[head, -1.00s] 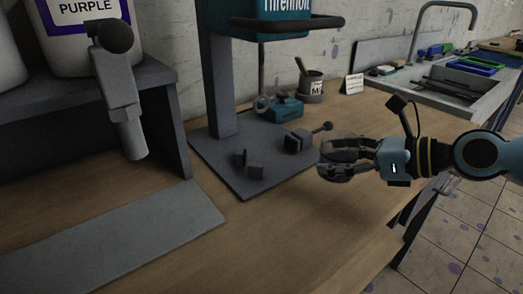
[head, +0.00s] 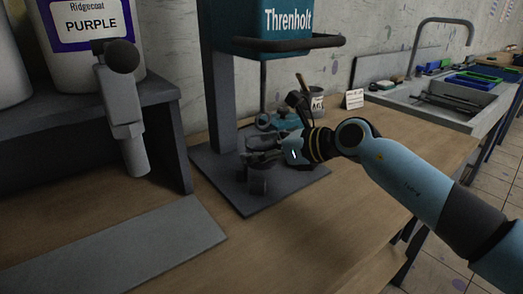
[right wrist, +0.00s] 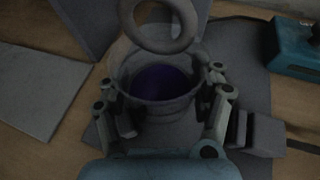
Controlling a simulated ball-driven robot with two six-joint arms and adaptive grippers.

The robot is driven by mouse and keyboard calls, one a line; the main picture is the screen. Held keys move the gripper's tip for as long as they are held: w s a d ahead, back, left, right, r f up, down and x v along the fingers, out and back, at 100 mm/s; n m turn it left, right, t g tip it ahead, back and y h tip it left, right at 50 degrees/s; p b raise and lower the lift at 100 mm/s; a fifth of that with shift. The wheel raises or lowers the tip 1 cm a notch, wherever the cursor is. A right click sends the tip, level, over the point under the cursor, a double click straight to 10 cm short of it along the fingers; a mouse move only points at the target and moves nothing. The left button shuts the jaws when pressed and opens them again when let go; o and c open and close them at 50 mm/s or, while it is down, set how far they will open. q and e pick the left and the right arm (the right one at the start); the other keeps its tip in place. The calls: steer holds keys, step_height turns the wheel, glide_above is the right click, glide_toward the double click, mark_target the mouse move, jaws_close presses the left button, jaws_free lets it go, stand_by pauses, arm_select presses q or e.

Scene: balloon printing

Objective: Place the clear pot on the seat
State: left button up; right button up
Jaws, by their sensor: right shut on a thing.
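The clear pot (right wrist: 158,108) stands between the fingers of my right gripper in the right wrist view, open end towards the camera, with dark purple inside. My right gripper (head: 262,152) is shut on it over the grey base plate (head: 292,192) of the teal press. In the right wrist view the fingers (right wrist: 162,100) lie along both sides of the pot. Dark blocks (right wrist: 257,132) sit on the plate beside the gripper. The gripper hides much of the seat area, and I cannot tell whether the pot touches the plate. My left gripper is not in view.
The teal press head (head: 275,32) and its dark bar hang above the plate. A grey ring (right wrist: 160,24) is just beyond the pot. A teal box (right wrist: 298,48), a mug (head: 317,100) and a small card (head: 354,98) stand behind.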

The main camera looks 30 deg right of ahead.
steer(key=shift+s+d+f, duration=0.1)
steer(key=shift+s, duration=0.1)
steer(key=shift+f+b, duration=0.45)
steer(key=shift+f, duration=0.2)
steer(key=o, duration=1.4)
steer(key=shift+r, duration=0.15)
steer(key=shift+r+p, duration=0.35)
steer(key=p+v, duration=0.2)
steer(key=v, duration=1)
steer(key=shift+r, duration=0.2)
